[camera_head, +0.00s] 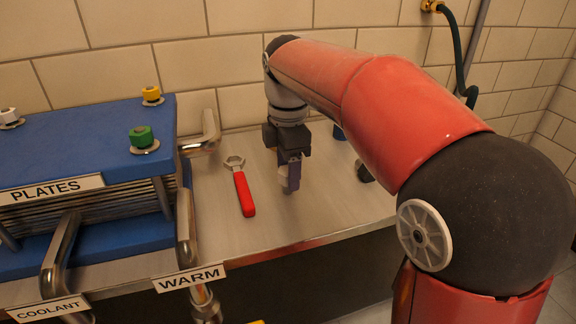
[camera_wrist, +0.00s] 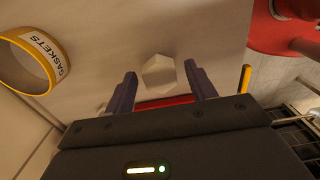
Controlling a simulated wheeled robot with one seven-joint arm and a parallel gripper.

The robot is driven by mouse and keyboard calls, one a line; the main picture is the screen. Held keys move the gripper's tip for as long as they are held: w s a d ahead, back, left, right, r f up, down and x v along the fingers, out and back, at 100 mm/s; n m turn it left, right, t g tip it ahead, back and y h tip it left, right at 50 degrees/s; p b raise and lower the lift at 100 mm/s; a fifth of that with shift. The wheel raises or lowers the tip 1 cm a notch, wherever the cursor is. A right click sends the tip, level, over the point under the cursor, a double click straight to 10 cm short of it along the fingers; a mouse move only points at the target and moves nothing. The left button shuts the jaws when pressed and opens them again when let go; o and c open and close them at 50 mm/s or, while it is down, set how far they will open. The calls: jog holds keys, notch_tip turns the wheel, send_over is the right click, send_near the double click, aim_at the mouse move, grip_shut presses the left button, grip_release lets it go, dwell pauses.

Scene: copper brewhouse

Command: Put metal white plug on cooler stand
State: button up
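In the wrist view a pale hexagonal piece (camera_wrist: 158,72), which looks like the metal white plug, lies between and just beyond my fingertips, apart from both. My gripper (camera_wrist: 161,78) is open and empty. In the head view it hangs low over the bench, fingers pointing down (camera_head: 289,180); the pale piece is not clear there. The cooler stand (camera_head: 90,135) is the blue plate unit at left, marked PLATES. On its top stand a white-capped fitting (camera_head: 10,118), a green one (camera_head: 143,138) and a yellow one (camera_head: 152,95).
A red-handled wrench (camera_head: 243,192) lies on the bench (camera_head: 310,215) between the cooler and my gripper. Metal pipes (camera_head: 187,225) rise at the cooler's front right. A yellow-rimmed GASKETS container (camera_wrist: 45,62) shows in the wrist view. A dark object (camera_head: 363,172) sits right of my gripper.

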notch_tip(320, 180, up, 12)
jog(key=p, duration=0.3)
jog(key=shift+r, duration=0.2)
jog(key=s+d+f+m+t, duration=0.2)
jog(key=s+d+f+m, duration=0.4)
jog(key=s+f+m, duration=0.2)
jog(key=s+d+f+m+t, duration=0.3)
jog(key=s+d+f+m, duration=0.4)
jog(key=s+m, duration=0.4)
jog(key=shift+s+d+f+m+t, duration=0.35)
jog(key=shift+f+m, duration=0.1)
jog(key=shift+m, duration=0.65)
